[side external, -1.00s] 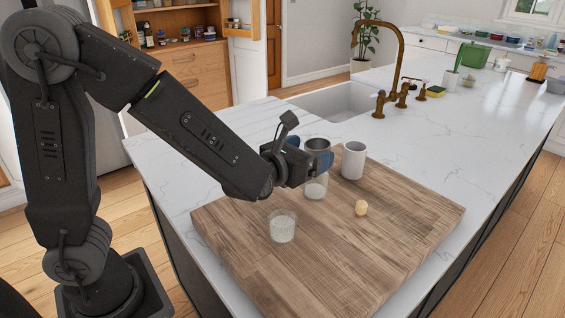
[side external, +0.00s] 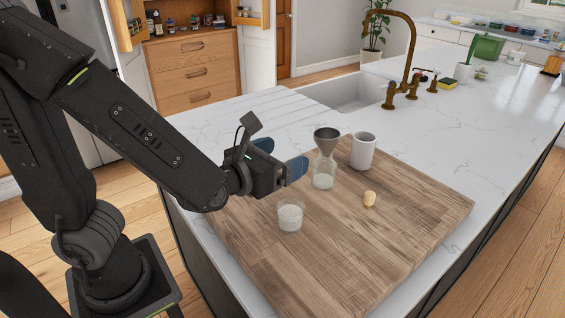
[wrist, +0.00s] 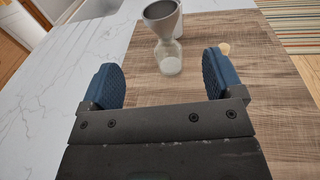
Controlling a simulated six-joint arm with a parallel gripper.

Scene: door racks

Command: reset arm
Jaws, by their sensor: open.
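My gripper (side external: 281,160) is open and empty, with its blue fingertips spread above the left edge of the wooden board (side external: 330,245). In the wrist view the gripper (wrist: 163,80) has nothing between its fingers. In the wrist view the funnel (wrist: 161,14) and glass (wrist: 169,62) are ahead, apart from the fingers.
A white mug (side external: 363,151) stands behind the funnel, and a small yellowish lump (side external: 369,199) lies to its front. A second glass (side external: 290,215) with white content stands near the gripper. A sink (side external: 350,92) and brass tap (side external: 412,55) are at the back.

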